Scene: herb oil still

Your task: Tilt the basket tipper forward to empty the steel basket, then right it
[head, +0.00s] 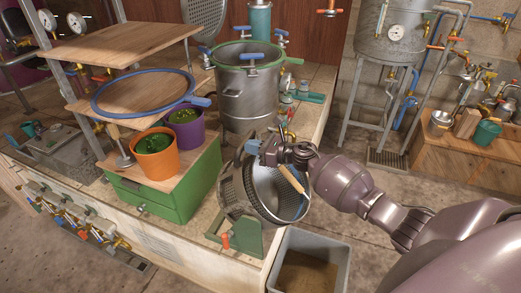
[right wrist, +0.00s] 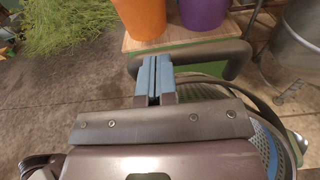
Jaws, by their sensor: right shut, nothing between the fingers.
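The steel basket (head: 233,188), a perforated drum, sits in the green basket tipper (head: 246,238) at the counter's front corner. It is tilted, with its open mouth facing the lower right, toward a grey bin (head: 345,262). The visible part of its inside looks bare. A wooden grip (head: 291,178) shows across its mouth. My right gripper (head: 254,146) is at the basket's upper edge. In the right wrist view its blue fingers (right wrist: 155,78) are shut and empty, overlapping a dark bar (right wrist: 205,50); contact is unclear. My left gripper is out of view.
Orange (head: 156,157) and purple (head: 186,128) pots stand on the green drawer box (head: 172,190) left of the basket. A steel pot (head: 247,95) stands behind. The right wrist view shows green plant matter (right wrist: 65,25). Floor right of the counter is partly clear.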

